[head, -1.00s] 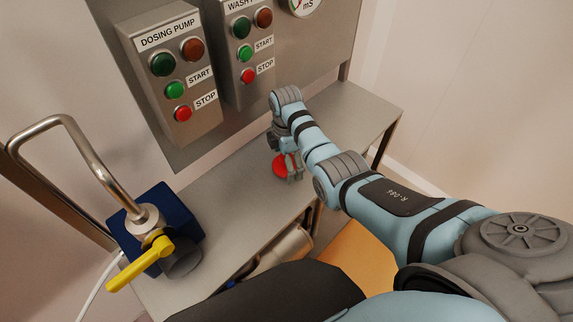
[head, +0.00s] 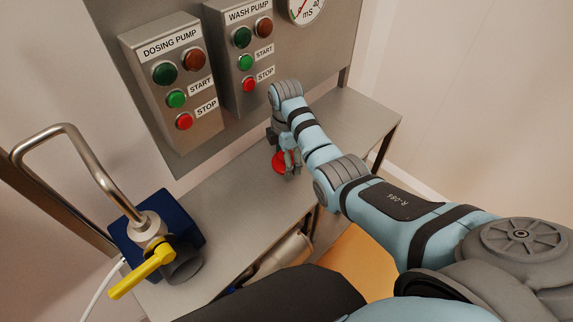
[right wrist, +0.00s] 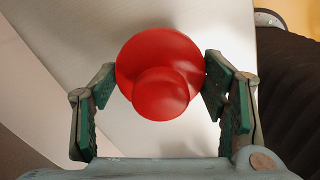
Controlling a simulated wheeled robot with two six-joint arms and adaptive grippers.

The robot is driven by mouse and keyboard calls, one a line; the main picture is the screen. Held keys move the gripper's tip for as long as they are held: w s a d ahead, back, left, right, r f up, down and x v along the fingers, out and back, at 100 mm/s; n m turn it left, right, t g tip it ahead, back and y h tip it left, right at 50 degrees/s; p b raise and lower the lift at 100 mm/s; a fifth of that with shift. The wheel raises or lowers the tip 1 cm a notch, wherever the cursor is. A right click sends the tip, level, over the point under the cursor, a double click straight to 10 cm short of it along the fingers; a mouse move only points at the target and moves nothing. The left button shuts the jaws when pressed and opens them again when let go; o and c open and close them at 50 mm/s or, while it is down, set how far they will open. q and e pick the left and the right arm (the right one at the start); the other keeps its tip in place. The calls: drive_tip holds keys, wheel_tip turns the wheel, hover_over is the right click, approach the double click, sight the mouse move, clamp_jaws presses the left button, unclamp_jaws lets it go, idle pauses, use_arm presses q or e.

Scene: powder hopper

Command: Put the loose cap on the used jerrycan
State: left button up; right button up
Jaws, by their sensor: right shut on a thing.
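The loose red cap (head: 278,162) is at the steel bench top, partly hidden behind the fingers of my right gripper (head: 288,162). In the right wrist view the cap (right wrist: 160,72) shows a round disc with a smaller knob facing the camera. My right gripper (right wrist: 162,82) is shut on it, with one green finger pad at each side. I cannot tell whether the cap rests on the bench or is just clear of it. The jerrycan is not seen in either view. My left gripper is not in view.
The steel bench (head: 232,195) is bare around the cap. A blue block with a bent steel pipe and yellow lever (head: 141,270) stands at its left end. The dosing pump box (head: 178,85) and wash pump box (head: 240,60) are on the panel behind.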

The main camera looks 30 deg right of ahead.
wheel_tip(320, 180, up, 12)
drive_tip(key=p, duration=0.4)
drive_tip(key=shift+f, duration=0.25)
drive_tip(key=shift+r, duration=0.2)
idle(0.4)
